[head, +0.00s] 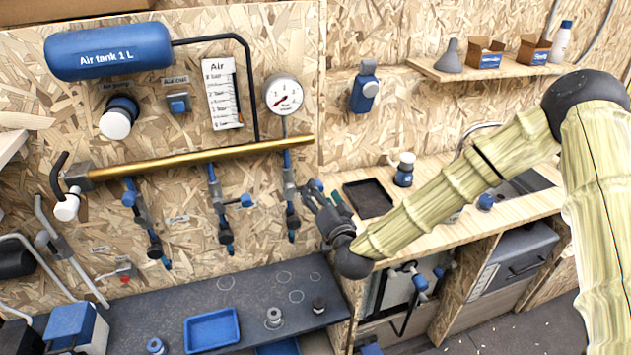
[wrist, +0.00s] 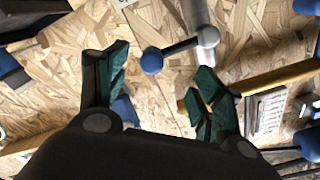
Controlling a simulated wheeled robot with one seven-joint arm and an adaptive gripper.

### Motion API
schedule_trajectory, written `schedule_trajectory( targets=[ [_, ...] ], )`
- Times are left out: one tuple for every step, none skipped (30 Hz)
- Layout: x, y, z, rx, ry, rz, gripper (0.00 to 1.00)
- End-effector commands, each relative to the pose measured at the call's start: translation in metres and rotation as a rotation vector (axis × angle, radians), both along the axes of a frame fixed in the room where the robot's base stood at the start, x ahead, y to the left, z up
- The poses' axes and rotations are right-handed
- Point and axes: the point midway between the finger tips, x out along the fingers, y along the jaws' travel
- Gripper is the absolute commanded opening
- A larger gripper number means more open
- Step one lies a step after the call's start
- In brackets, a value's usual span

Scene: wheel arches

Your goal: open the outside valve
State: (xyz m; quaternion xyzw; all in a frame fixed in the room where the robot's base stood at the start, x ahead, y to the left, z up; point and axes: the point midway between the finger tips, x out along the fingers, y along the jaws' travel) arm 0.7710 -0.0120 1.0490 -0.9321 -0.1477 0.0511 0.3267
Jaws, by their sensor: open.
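A brass pipe (head: 210,158) runs across the wooden wall, with three hanging valves below it: a left valve (head: 140,212), a middle valve (head: 220,208) and a right valve (head: 289,190). Each has a blue-knobbed lever. I cannot read a label that tells which is the outside one. My gripper (head: 323,196) is open and empty, just right of the right valve. In the wrist view, its green-padded fingers (wrist: 160,72) are spread, with a blue ball knob (wrist: 152,61) between them in the picture. The knob's dark rod leads to a grey valve body (wrist: 207,38). Contact is not visible.
A dark bench (head: 250,290) with a blue tray (head: 212,330) lies below. A wooden counter (head: 440,205) with a black tray (head: 368,198) is at right, near my gripper. A gauge (head: 284,94) and blue air tank (head: 108,52) are above the pipe.

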Motion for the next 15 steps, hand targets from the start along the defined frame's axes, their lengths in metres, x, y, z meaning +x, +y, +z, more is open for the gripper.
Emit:
schedule_trajectory(
  targets=[
    [0.008,0.002,0.003,-0.001,0.000,-0.001,0.67],
    [0.012,0.004,0.003,-0.001,0.000,-0.001,0.67],
    [0.018,0.005,0.003,-0.001,0.000,-0.001,0.67],
    [0.022,0.007,0.002,-0.001,0.000,-0.001,0.67],
    [0.025,0.008,0.002,0.000,0.001,-0.001,0.67],
    [0.030,0.010,0.001,-0.001,0.000,-0.001,0.67],
    [0.033,0.011,0.001,0.000,0.001,0.000,0.67],
    [0.035,0.012,0.001,0.000,0.001,0.001,0.67],
    [0.039,0.013,0.001,-0.001,0.000,0.000,0.67],
    [0.041,0.013,0.001,-0.001,0.000,0.000,0.67],
    [0.042,0.014,0.001,-0.001,0.000,0.000,0.67],
    [0.044,0.015,0.001,-0.001,0.000,0.001,0.67],
    [0.045,0.015,0.000,-0.001,0.000,0.001,0.67],
    [0.046,0.015,0.000,-0.001,0.000,0.001,0.67],
    [0.047,0.015,0.000,-0.001,0.000,0.001,0.67]
  ],
)
